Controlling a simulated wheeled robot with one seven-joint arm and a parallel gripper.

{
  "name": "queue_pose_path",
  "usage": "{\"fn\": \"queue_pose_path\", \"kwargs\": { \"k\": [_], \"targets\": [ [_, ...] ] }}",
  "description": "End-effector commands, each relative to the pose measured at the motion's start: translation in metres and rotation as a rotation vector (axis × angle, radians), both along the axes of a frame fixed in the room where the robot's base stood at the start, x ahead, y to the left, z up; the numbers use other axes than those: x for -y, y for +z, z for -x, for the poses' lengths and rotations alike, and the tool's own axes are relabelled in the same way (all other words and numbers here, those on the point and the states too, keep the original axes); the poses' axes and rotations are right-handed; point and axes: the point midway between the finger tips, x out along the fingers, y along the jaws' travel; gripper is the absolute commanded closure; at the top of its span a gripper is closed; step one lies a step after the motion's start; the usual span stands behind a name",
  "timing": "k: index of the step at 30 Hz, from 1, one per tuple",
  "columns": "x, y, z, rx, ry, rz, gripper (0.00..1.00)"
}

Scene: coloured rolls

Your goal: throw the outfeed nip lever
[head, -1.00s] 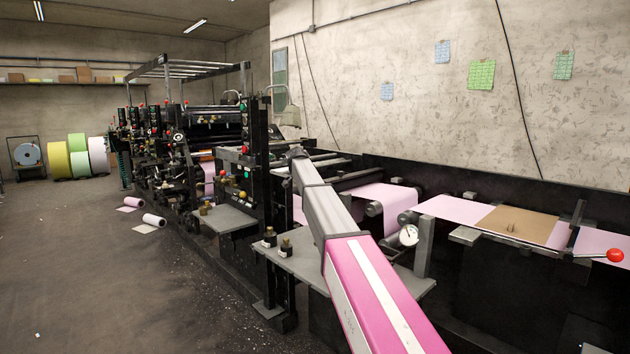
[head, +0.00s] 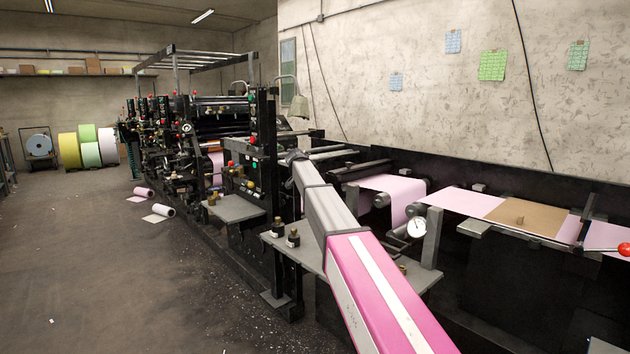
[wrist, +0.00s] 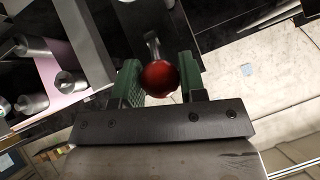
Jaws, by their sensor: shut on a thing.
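In the wrist view, a round red knob (wrist: 159,78) sits on a short grey lever stem (wrist: 152,46). My gripper (wrist: 158,72) has its two green fingers on either side of the knob and is shut on it. The lever's base is not clear in this view. In the head view, my pink and grey arm reaches from the bottom towards the machine frame. The gripper and the held knob are hidden there beyond the arm's far end.
A second red knob (head: 624,249) on a bar stands at the right edge, by the pink web (head: 462,200). A dial gauge (head: 416,228) and a grey shelf with small dark bottles (head: 292,238) flank my arm. Open floor (head: 100,260) lies at left.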

Motion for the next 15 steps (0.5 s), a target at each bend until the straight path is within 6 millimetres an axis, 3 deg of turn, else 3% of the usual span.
{"fn": "queue_pose_path", "kwargs": {
  "k": [8,9,10,15],
  "targets": [
    [-0.0009,-0.0028,0.0022,-0.006,-0.002,-0.006,1.0],
    [-0.0008,-0.0028,0.0021,-0.007,-0.001,-0.006,0.49],
    [-0.0008,-0.0027,0.002,-0.006,-0.002,-0.005,0.39],
    [-0.0004,-0.0017,0.0013,-0.004,-0.001,-0.004,0.38]
  ]
}}
